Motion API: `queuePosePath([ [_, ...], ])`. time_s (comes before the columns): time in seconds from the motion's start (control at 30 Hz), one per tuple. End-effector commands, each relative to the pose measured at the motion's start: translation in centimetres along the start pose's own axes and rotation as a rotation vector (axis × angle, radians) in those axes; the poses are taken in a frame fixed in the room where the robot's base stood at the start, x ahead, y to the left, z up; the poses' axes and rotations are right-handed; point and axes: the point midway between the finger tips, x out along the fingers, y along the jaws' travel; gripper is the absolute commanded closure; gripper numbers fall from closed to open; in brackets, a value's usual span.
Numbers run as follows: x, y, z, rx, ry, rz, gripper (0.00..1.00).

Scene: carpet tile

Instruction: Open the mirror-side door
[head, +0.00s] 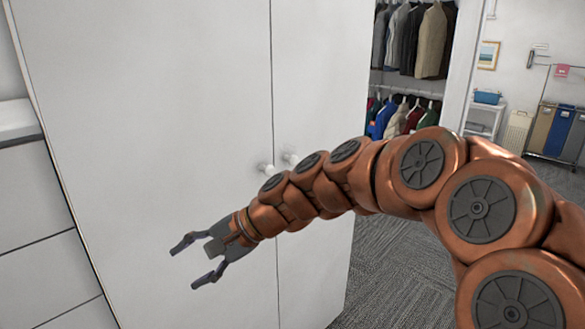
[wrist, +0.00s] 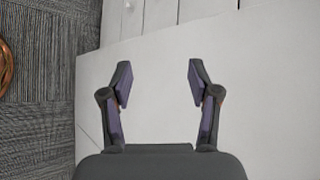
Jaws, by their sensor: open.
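A tall white cabinet has two flat doors, a wide left door (head: 150,110) and a right door (head: 318,80), with a dark vertical seam between them. Both look shut. A white round knob (head: 265,168) is on the left door and another knob (head: 289,157) is on the right door, both near the seam. No mirror is in view, so I cannot tell which door is the mirror-side one. My gripper (head: 183,269) is open and empty, in front of the left door, below and left of the knobs.
White drawers (head: 45,225) with a ledge stand at the left. Right of the cabinet is an opening with hanging clothes (head: 415,40). Grey carpet (head: 400,275) lies clear at the lower right. Laundry bins (head: 555,130) stand far right.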

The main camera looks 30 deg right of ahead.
Motion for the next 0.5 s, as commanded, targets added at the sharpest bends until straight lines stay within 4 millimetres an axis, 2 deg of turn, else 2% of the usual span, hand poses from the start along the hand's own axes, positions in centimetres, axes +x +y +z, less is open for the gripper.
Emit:
queuePosePath([
  [0.03, -1.0, -1.8, -3.0, 0.105, 0.011, -0.107, 0.39],
  [0.07, -1.9, -3.0, -4.7, 0.168, 0.018, -0.172, 0.39],
  [0.1, -3.2, -4.4, -7.2, 0.253, 0.029, -0.258, 0.39],
  [0.17, -5.7, -5.9, -11.1, 0.381, 0.044, -0.389, 0.39],
  [0.23, -9.1, -6.8, -15.9, 0.530, 0.056, -0.537, 0.39],
  [0.3, -12.8, -6.8, -20.4, 0.665, 0.070, -0.679, 0.39],
  [0.4, -17.5, -5.6, -25.9, 0.829, 0.079, -0.846, 0.39],
  [0.5, -21.1, -4.0, -29.5, 0.936, 0.085, -0.967, 0.39],
])
